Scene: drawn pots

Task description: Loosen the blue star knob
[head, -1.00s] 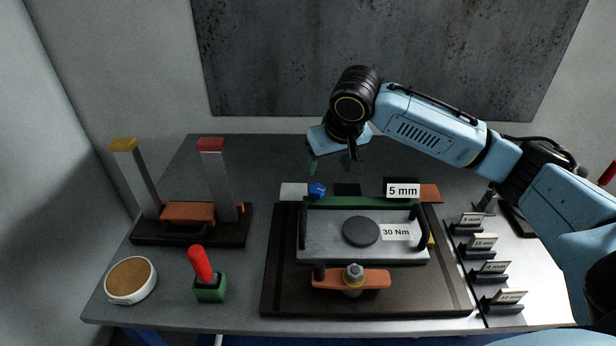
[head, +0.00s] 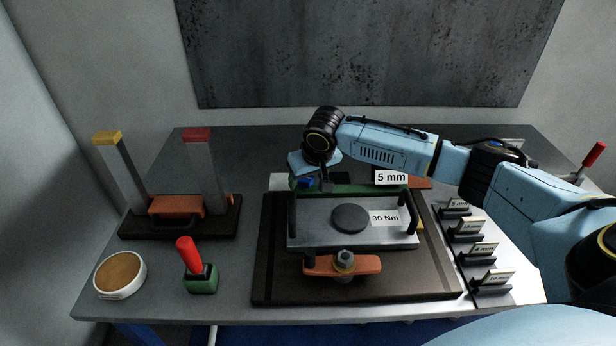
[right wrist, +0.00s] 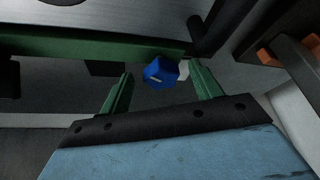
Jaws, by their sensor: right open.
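The blue star knob (head: 307,182) sits at the back edge of the fixture, by the green bar (head: 345,189). In the right wrist view the knob (right wrist: 160,72) shows close up, with a light mark on its face. My right gripper (head: 308,184) is over the knob in the head view. In the right wrist view its two green fingers (right wrist: 161,85) are apart, and the knob lies between and just beyond their tips. I cannot tell whether either finger touches it. My left gripper is not in view.
A grey plate (head: 310,228) with dark handles and a "30 Nm" label stands in front of the knob. An orange clamp (head: 318,265) is nearer the front. A "5 mm" sign (head: 391,177) stands right of the knob. Labelled holders (head: 470,229) line the right side.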

